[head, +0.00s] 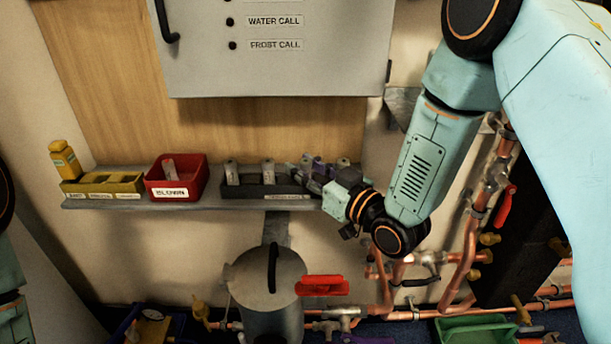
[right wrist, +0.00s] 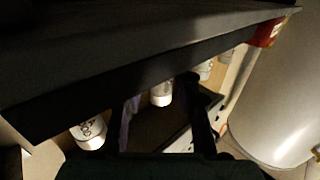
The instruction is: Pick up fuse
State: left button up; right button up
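Several pale cylindrical fuses stand upright in a black rack (head: 262,190) on the wall shelf. Two of them, a left fuse (head: 232,173) and a middle fuse (head: 268,173), show clear of my gripper. Another fuse (head: 343,164) shows at the rack's right end. Another fuse (right wrist: 90,132) is outside the fingers. My left gripper is out of view.
A grey cabinet (head: 280,75) hangs above. A grey vessel (head: 268,290) with a red handle and copper pipes (head: 460,262) are below.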

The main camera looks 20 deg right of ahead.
aim_at(306, 161)
jog(key=shift+s+r, duration=0.15)
jog(key=shift+c, duration=0.7)
jog(key=c, duration=0.3)
grip_shut()
notch_tip(306, 161, up, 10)
jog(key=p, duration=0.4)
